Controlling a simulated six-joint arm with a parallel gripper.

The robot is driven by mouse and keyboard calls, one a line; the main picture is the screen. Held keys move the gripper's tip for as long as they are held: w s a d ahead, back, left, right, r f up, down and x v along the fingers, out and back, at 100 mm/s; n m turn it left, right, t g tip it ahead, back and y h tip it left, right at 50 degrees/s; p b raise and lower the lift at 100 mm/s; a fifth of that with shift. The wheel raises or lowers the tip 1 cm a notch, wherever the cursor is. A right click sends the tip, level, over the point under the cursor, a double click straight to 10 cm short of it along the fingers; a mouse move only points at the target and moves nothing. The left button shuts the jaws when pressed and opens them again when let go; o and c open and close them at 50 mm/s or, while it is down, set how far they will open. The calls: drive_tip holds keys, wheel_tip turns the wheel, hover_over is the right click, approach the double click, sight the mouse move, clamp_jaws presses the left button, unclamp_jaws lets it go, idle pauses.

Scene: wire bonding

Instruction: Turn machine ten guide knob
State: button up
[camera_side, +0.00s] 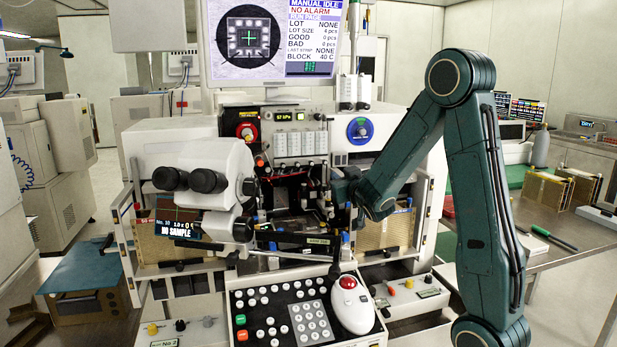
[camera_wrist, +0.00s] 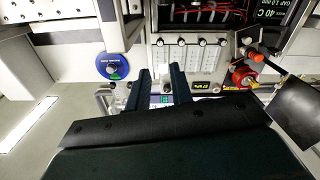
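Machine ten is the white bonding machine with a binocular microscope and a "No. 10" display (camera_side: 177,224). A blue round dial with a dark knob (camera_side: 360,131) is on its upper right front. It also shows at the left of the wrist view (camera_wrist: 114,67). A red knob (camera_side: 247,131) is on the upper left front, at the right in the wrist view (camera_wrist: 242,76). I cannot tell which knob is the guide knob. My gripper (camera_wrist: 161,76) is open and empty, its two dark fingers apart, close to the machine's front. In the side view its tips are hard to make out among the dark parts.
A row of white gauges (camera_side: 297,144) sits between the two dials. The microscope (camera_side: 200,175) juts out at the left. A keypad panel with a red trackball (camera_side: 348,283) is below. A monitor (camera_side: 272,42) stands above. Free room lies in front, above the panel.

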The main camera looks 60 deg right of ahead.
sight(326, 163)
drive_tip(key=shift+x, duration=6.95)
clamp_jaws()
